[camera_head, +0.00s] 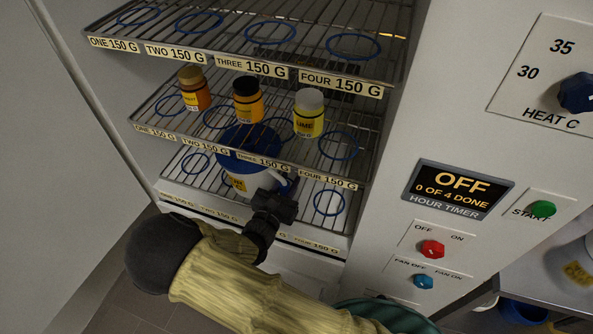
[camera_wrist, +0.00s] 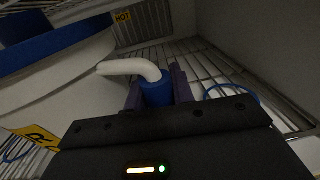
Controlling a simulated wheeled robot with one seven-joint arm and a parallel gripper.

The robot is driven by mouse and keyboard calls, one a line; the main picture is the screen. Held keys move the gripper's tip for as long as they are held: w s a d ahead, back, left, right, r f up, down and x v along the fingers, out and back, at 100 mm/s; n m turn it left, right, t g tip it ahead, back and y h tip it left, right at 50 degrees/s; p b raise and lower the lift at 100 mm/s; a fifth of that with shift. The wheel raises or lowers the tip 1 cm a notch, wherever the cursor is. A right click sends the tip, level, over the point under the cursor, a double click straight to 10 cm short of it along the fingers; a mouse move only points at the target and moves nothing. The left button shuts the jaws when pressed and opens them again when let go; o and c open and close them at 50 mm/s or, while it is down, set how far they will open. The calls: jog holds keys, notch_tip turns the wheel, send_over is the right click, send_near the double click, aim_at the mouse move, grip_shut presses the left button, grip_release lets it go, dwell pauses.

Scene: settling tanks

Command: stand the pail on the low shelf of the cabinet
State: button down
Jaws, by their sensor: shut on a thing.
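The pail (camera_head: 262,182), white with a blue top and a yellow label, is at the low shelf (camera_head: 222,197) of the cabinet, seen partly through the middle rack. My gripper (camera_head: 277,200) reaches in from the front, at the pail's right side. In the wrist view, the gripper (camera_wrist: 157,92) is shut on the blue grip of the pail's curved white handle (camera_wrist: 133,68). The pail's white wall and blue rim (camera_wrist: 50,48) fill the left of that view. I cannot tell whether its base touches the low shelf.
Blue rings mark places on each rack; one on the low shelf (camera_head: 329,202) is bare. The control panel (camera_head: 458,190) stands right of the opening.

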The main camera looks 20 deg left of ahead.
jog(key=shift+w+d, duration=0.1)
jog(key=shift+w, duration=0.25)
jog(key=shift+w, duration=0.2)
jog(key=w, duration=0.3)
jog(key=w+f, duration=0.1)
jog(key=shift+w+d, duration=0.15)
jog(key=shift+d, duration=0.25)
jog(key=shift+f, duration=0.3)
jog(key=c, duration=1.2)
grip_release()
